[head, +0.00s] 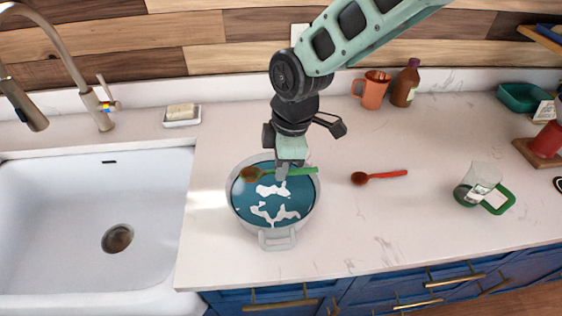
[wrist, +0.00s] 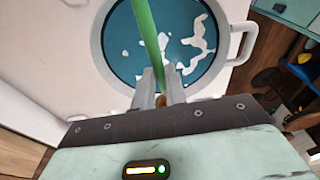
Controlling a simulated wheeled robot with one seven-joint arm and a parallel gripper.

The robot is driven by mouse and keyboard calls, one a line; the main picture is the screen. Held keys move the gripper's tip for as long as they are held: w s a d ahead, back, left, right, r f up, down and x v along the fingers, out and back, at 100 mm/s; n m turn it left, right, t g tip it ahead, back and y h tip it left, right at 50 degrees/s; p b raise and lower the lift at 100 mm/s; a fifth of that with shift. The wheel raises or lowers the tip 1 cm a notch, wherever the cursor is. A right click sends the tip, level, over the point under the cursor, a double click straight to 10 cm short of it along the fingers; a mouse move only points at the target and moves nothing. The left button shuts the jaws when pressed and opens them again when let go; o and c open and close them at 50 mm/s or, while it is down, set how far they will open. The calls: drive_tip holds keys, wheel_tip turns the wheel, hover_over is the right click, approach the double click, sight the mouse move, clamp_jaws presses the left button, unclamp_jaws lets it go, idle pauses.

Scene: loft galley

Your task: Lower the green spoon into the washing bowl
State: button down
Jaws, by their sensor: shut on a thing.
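The green spoon (head: 302,171) has a green handle and a brown bowl end (head: 250,174). My gripper (head: 282,171) is shut on its handle and holds it across the top of the washing bowl. The handle also shows in the wrist view (wrist: 147,30), running between my gripper's fingers (wrist: 161,88). The washing bowl (head: 277,242) is a grey-white round tub with handles, holding blue water and white foam. It also shows in the wrist view (wrist: 98,48). I cannot tell how high the spoon is above the water.
A sink (head: 60,215) with a tap (head: 98,108) lies to the left, with soap on a dish (head: 182,121) behind. A red-handled spoon (head: 385,175) lies right of the bowl.

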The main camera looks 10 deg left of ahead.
drive_tip(key=shift+f+b, duration=1.85)
drive_tip(key=shift+f, duration=1.25)
drive_tip(key=shift+d, duration=0.1)
drive_tip(key=c, duration=1.4)
unclamp_jaws()
drive_tip(key=shift+o, duration=0.2)
